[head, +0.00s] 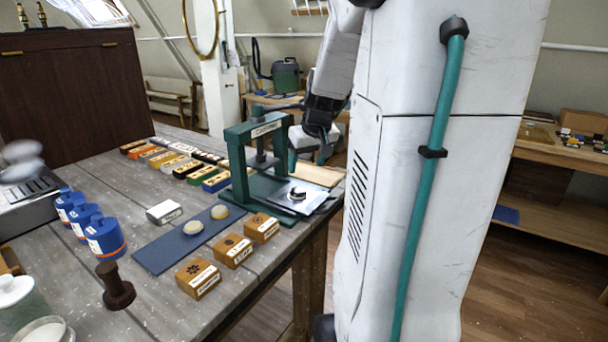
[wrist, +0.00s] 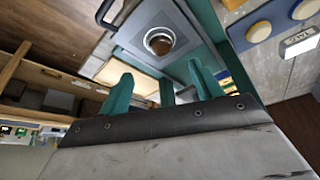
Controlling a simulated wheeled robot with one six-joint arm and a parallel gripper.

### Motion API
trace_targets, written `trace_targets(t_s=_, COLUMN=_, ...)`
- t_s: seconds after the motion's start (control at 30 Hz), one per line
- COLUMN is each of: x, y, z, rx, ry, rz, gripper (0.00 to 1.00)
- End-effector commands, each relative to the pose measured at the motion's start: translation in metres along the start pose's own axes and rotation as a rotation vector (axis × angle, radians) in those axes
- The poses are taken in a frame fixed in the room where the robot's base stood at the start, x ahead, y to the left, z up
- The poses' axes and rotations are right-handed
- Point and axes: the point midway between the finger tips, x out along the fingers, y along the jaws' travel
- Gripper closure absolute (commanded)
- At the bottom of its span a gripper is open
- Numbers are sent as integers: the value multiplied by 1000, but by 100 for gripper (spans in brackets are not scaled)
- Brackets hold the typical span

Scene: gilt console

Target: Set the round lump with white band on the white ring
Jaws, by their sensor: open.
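Two round, pale tan lumps lie on the blue mat (head: 160,252): a nearer lump (head: 193,228) and a farther lump (head: 219,211). They also show at the upper right of the wrist view, as one lump (wrist: 259,31) and another lump (wrist: 306,8). I cannot make out a white band on either. A pale ring (wrist: 146,40) with a brown centre sits on the grey plate of the green press. My gripper (wrist: 160,74) is open, its teal fingers apart with nothing held.
The green press (head: 238,160) stands at the table's right edge. Wooden blocks (head: 233,250) line the front, near a dark stamp (head: 116,287). Blue containers (head: 104,238) stand at left. Several coloured boxes (head: 187,168) fill the back.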

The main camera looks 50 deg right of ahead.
Motion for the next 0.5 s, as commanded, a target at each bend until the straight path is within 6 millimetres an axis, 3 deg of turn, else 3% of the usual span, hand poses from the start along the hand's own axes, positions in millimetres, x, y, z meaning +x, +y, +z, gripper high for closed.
trace_targets(t_s=0.13, x=-13, y=-4, z=0, rx=-5, ry=0, rz=-2, gripper=35)
trace_targets(t_s=0.23, x=-23, y=-31, z=7, rx=-34, ry=-13, rz=-22, gripper=35)
trace_targets(t_s=0.37, x=-46, y=-102, z=38, rx=-118, ry=-59, rz=-72, gripper=35)
trace_targets(t_s=0.5, x=-78, y=-177, z=102, rx=-231, ry=-133, rz=-117, gripper=35)
